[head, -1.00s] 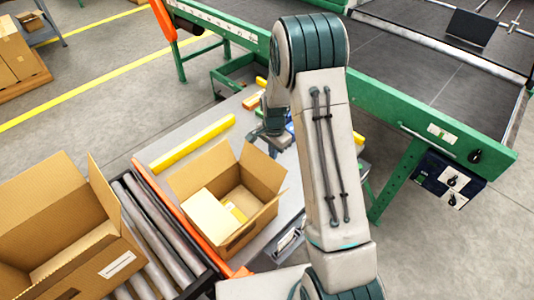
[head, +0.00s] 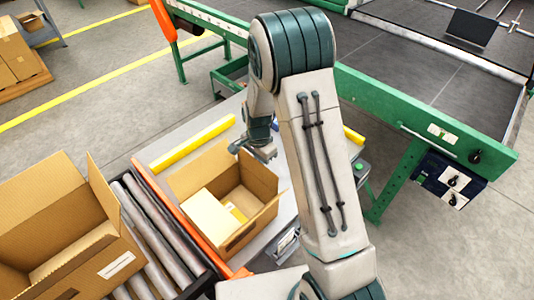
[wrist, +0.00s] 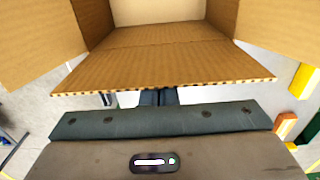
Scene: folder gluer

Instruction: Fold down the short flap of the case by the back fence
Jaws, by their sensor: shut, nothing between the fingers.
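The open case (head: 255,217) stands on the grey table in front of the yellow back fence (head: 193,142). Its flaps are up or spread outward. A cream carton and a smaller yellow item lie inside. The short flap (head: 260,172) on the far right side stands up, leaning outward. My gripper (head: 254,152) is just beyond this flap, close to its top edge, shut and empty. In the wrist view the flap (wrist: 165,68) reaches toward me, and its edge hides part of my shut fingers (wrist: 155,97). I cannot tell whether they touch it.
A larger open case (head: 60,225) stands on the rollers (head: 160,232) at left. An orange rail (head: 185,222) runs between the rollers and the table. A green machine frame (head: 430,115) stands behind and to the right, with a control box (head: 443,183) below.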

